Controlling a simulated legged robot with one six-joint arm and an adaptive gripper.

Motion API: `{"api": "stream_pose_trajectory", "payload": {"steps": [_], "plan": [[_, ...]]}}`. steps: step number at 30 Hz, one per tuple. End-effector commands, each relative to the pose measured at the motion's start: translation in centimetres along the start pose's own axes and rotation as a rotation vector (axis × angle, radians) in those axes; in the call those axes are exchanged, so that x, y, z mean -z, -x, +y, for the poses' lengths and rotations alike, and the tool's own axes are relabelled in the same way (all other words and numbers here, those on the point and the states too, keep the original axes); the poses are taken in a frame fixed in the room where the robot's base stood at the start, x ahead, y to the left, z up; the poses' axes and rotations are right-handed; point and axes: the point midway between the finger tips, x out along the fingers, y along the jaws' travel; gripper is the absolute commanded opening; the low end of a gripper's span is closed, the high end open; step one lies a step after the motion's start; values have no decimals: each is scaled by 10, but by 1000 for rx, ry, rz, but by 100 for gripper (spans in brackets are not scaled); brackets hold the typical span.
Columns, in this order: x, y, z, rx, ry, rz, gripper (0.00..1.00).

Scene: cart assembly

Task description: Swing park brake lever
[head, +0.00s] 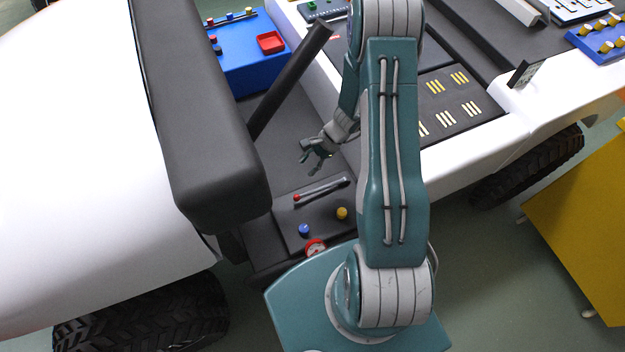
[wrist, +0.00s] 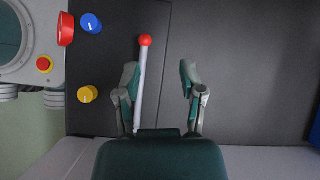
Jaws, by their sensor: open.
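The park brake lever (head: 320,191) is a thin grey bar with a red ball at its left end. It lies on the dark panel in front of my base in the head view. My gripper (head: 309,162) is open and empty, just beyond the lever and apparently above the panel. In the wrist view the lever (wrist: 141,85) runs up the picture to its red ball, close along the inner side of the left finger. The right finger of my gripper (wrist: 160,82) stands well apart from it. Contact cannot be told. The lever's lower end is hidden behind the gripper body.
A thick black padded block (head: 205,130) rises at left. A dark slanted bar (head: 290,82) stands beyond my gripper. The dark surface right of the lever is clear.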

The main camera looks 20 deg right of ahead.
Motion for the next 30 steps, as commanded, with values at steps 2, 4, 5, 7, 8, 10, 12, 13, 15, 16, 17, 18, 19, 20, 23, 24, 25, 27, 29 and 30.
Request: {"api": "stream_pose_trajectory", "payload": {"steps": [2,4,5,7,8,10,12,13,15,16,17,18,19,20,23,24,25,27,29,30], "plan": [[18,-22,13,5,-85,-28,51],[28,-36,20,10,-138,-42,51],[31,-40,22,12,-155,-46,51],[36,-48,26,16,-185,-53,51],[37,-50,27,17,-193,-55,51],[39,-54,29,17,-204,-58,51],[39,-57,29,18,-208,-58,51],[38,-59,29,18,-208,-58,51],[38,-65,29,15,-207,-58,51],[38,-69,29,15,-206,-59,51],[38,-72,29,15,-206,-59,51],[38,-77,29,15,-206,-59,51],[38,-81,29,14,-207,-59,51],[37,-85,29,15,-207,-59,51],[36,-97,28,15,-206,-59,51],[36,-102,28,15,-206,-59,51],[36,-106,28,15,-205,-59,51],[35,-115,28,14,-205,-59,51],[35,-123,28,14,-205,-58,51],[35,-128,28,15,-204,-58,51]]}}
